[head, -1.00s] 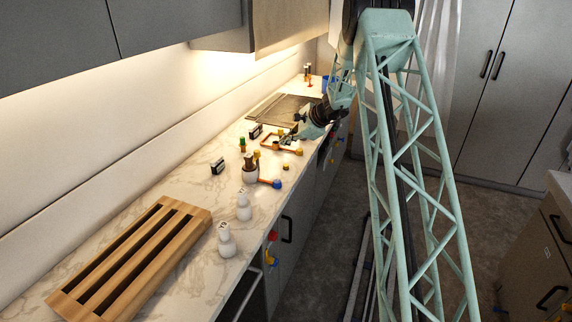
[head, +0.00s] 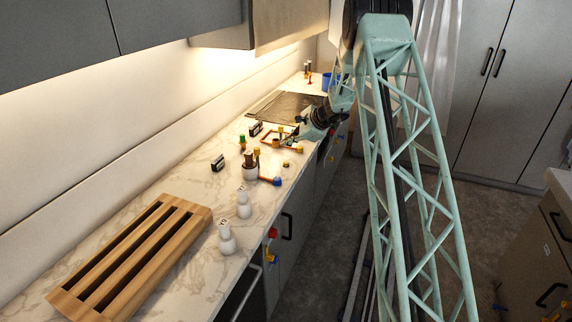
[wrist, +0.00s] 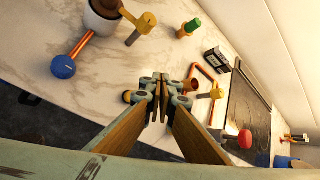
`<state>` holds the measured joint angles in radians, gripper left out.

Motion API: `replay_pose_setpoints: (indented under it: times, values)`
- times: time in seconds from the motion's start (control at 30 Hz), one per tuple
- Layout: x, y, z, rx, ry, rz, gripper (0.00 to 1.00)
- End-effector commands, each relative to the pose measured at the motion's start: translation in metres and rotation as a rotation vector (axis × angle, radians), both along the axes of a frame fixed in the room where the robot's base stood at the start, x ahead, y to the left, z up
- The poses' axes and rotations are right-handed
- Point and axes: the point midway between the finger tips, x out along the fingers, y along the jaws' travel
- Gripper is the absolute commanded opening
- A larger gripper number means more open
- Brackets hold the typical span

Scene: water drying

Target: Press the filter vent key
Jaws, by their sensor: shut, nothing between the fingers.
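My gripper (wrist: 160,92) is shut and empty in the wrist view, above the counter among pipe fittings. In the head view my gripper (head: 299,134) is over the counter's front part, near the dark inset panel. An orange pipe piece with a yellow knob (wrist: 215,93) lies just right of the fingers. A small dark box with a pale label (wrist: 215,60) stands behind it, and also shows in the head view (head: 255,128). A small yellow-brown knob (wrist: 127,97) is just left of the fingers. I cannot tell which part is the filter vent key.
A blue-ended orange pipe (wrist: 64,66), a cup with brown contents (wrist: 102,18) and a green-capped item (wrist: 190,27) stand nearby. A red knob (wrist: 245,139) is to the right. White bottles (head: 227,240) and a wooden rack (head: 195,215) occupy the near counter.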

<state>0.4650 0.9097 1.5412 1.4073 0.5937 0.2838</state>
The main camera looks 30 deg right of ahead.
Motion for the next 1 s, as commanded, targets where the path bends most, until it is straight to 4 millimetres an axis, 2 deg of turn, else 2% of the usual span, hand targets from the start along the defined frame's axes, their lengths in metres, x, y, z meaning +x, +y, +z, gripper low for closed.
replay_pose_setpoints:
  times: [0.5, 1.0]
  values:
    - [0.0, 0.0, -0.047, 0.001, 0.0, -0.001, 0.0]
    - [0.0, 0.0, -0.071, -0.001, 0.0, 0.001, 0.0]
